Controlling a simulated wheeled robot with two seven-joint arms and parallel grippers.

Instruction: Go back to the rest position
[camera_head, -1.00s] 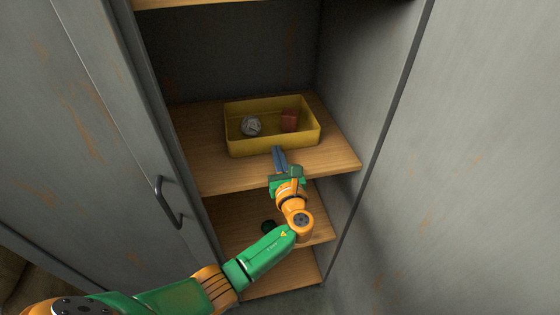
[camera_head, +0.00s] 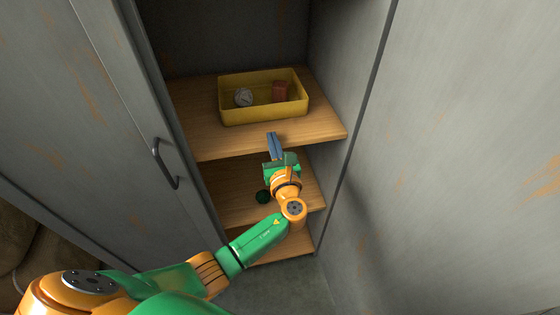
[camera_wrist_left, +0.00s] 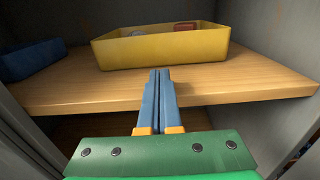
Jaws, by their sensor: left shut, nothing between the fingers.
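My left gripper (camera_head: 272,137) is in front of the cabinet shelf's front edge, with its blue fingers together and nothing between them. In the left wrist view the closed fingers (camera_wrist_left: 160,75) point toward the yellow bin. The yellow bin (camera_head: 265,112) stands on the upper wooden shelf, beyond the fingertips and apart from them. My right gripper is not in view.
The wooden shelf (camera_head: 190,137) sits between grey cabinet walls. A grey door with a handle (camera_head: 166,164) stands at the left. A dark green round thing (camera_head: 263,197) lies on the lower shelf. In the wrist view a blue bin (camera_wrist_left: 33,60) shows at the left.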

